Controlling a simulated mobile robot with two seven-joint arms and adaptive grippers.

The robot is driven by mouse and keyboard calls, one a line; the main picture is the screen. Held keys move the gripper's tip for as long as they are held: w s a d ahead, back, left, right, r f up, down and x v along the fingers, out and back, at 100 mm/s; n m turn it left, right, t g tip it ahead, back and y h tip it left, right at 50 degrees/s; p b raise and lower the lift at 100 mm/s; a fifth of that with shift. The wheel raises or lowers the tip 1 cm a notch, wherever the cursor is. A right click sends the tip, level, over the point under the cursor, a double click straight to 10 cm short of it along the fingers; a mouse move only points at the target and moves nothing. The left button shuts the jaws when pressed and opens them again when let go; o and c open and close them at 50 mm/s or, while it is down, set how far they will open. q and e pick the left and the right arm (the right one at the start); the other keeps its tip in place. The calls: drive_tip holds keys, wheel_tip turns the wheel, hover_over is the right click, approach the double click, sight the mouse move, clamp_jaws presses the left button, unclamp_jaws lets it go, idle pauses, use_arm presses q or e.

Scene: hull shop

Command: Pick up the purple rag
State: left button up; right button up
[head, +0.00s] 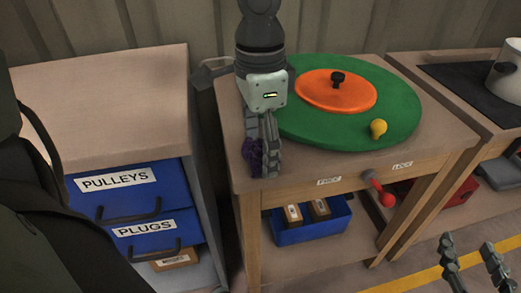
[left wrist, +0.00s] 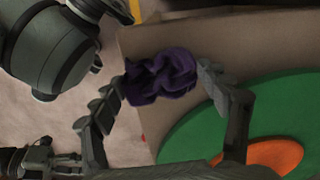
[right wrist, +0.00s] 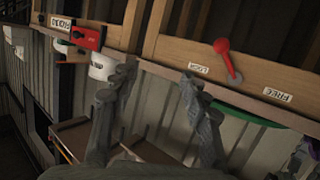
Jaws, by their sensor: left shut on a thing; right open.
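The purple rag (head: 252,152) is a crumpled dark purple bundle at the front left corner of the wooden table with the green disc. My left gripper (head: 262,160) points down over that corner and is shut on the rag. In the left wrist view the rag (left wrist: 162,78) sits between the two fingertips of my left gripper (left wrist: 163,80). The head view does not clearly show whether the rag touches the tabletop. My right gripper (head: 472,258) is open and empty at the lower right, in front of the table. The right wrist view shows its fingers (right wrist: 160,80) apart.
A green disc (head: 385,108) with an orange disc (head: 320,92) and yellow knob (head: 378,128) covers much of the table (head: 310,170). A red lever (head: 380,190) is on its front. A blue bin (head: 315,228) stands below. A cabinet with blue drawers (head: 130,190) is at left.

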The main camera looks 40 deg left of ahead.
sight(261, 146)
use_arm(q)
drive_tip(key=shift+r, duration=0.15)
drive_tip(key=shift+r, duration=0.25)
wheel_tip(261, 146, up, 4)
drive_tip(key=shift+r+p, duration=0.1)
drive_tip(key=shift+p, duration=0.75)
wheel_tip(261, 146, up, 5)
drive_tip(key=shift+f+p, duration=0.15)
drive_tip(key=shift+p, duration=0.45)
use_arm(e)
drive_tip(key=s+d+f+m+g+h, duration=0.1)
drive_tip(key=s+d+f+g+h, duration=0.3)
drive_tip(key=s+d+f+g, duration=0.3)
drive_tip(key=shift+s+d+f, duration=0.35)
drive_tip(key=shift+d+f, duration=1.2)
drive_tip(key=shift+f, duration=0.3)
